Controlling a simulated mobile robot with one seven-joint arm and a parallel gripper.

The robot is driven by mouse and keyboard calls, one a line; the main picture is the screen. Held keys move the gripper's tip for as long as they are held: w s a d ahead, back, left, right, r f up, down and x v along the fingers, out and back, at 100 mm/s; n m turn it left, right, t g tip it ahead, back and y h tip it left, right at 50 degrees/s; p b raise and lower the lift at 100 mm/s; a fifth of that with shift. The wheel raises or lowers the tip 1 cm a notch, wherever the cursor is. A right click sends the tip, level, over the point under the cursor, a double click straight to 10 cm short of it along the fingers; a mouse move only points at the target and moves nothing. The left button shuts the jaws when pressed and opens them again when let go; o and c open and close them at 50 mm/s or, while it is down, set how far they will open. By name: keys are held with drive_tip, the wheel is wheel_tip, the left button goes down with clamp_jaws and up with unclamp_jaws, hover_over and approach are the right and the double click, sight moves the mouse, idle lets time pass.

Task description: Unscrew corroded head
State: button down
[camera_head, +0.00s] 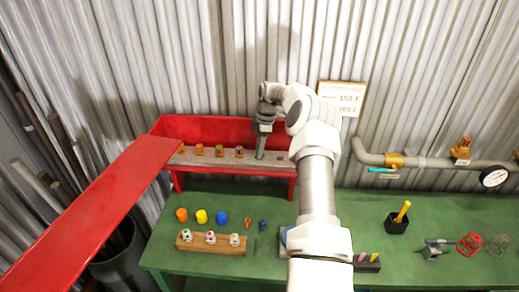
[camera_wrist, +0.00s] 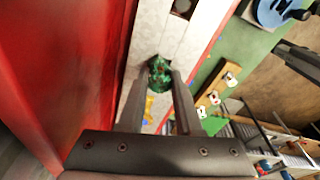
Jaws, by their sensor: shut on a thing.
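My gripper (camera_head: 261,154) points down over the grey pipe (camera_head: 278,163) in the red trough. In the wrist view my gripper (camera_wrist: 164,76) is shut on a green, corroded-looking head (camera_wrist: 160,76) with reddish spots, at the pale strip. In the head view my gripper hides this head. Other heads stand upright in a row on the pipe to the left: an orange one (camera_head: 199,149), a greenish-orange one (camera_head: 219,150) and another orange one (camera_head: 239,152). I cannot tell how far the held head is screwed in.
A red sloping panel (camera_head: 85,215) is at left. On the green bench (camera_head: 290,204) are a wooden block (camera_head: 198,246) with three heads, orange (camera_head: 181,214), yellow (camera_head: 201,216) and blue (camera_head: 221,217) caps, a black holder (camera_head: 396,225) and a red handwheel (camera_head: 469,244).

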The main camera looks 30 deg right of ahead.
drive_tip(key=n, duration=0.4)
drive_tip(key=shift+n+g, duration=0.4)
drive_tip(key=shift+s+r+n, duration=0.2)
drive_tip(key=shift+r+n, duration=0.05)
drive_tip(key=shift+n, duration=0.05)
